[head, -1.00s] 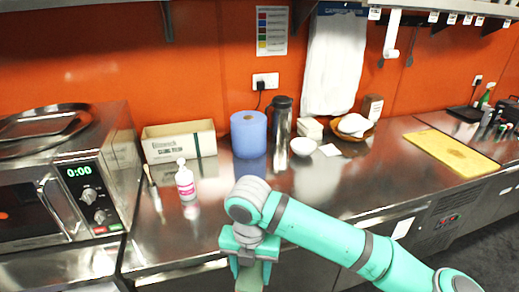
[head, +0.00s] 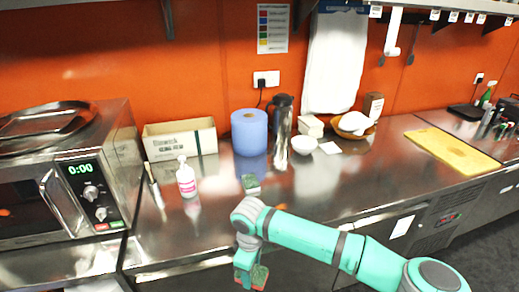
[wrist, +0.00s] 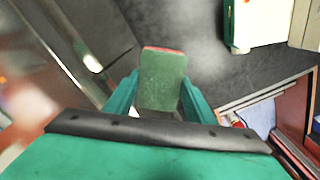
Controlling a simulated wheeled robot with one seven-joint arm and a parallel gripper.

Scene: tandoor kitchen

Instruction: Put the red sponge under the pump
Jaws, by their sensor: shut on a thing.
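My gripper (head: 250,270) is shut on a sponge, the red sponge (head: 260,277), in front of the counter's front edge and lower than its top. In the wrist view, the sponge (wrist: 163,82) sits between the two fingers (wrist: 160,95), showing a green face and a thin red edge at its far end. The pump bottle (head: 186,180), white with a pink label and a pump top, stands upright on the steel counter, left of and beyond my gripper.
A microwave (head: 65,190) stands at the left. A cardboard box (head: 180,140), a blue paper roll (head: 249,132), a dark-topped flask (head: 281,130) and a white bowl (head: 303,145) line the back. The counter (head: 205,225) in front of the bottle is clear.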

